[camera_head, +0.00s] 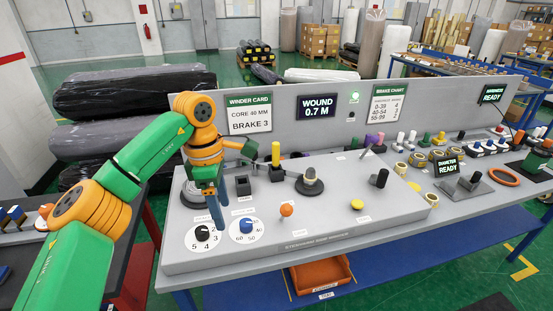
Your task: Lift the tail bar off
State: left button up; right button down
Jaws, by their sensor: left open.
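My left gripper (216,212) points down over the left part of the grey console (330,236), near the two white dials. It is open and holds nothing that I can see. A grey bar (292,176) with a round dark-based end piece (310,183) lies on the console to the right of the gripper, apart from it. I cannot tell for certain whether this is the tail bar. A yellow post (276,153) on a dark base stands beside it. My left wrist hides part of the console behind it. My right gripper is not in view.
The black-knob dial (202,233) and blue-knob dial (247,226) lie close to the gripper. An orange knob (286,210), a yellow button (357,205) and a black lever (380,178) are farther right. The upright sign panel (230,118) bounds the back.

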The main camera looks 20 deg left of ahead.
aim_at(275, 144)
jog(key=i, duration=1.45)
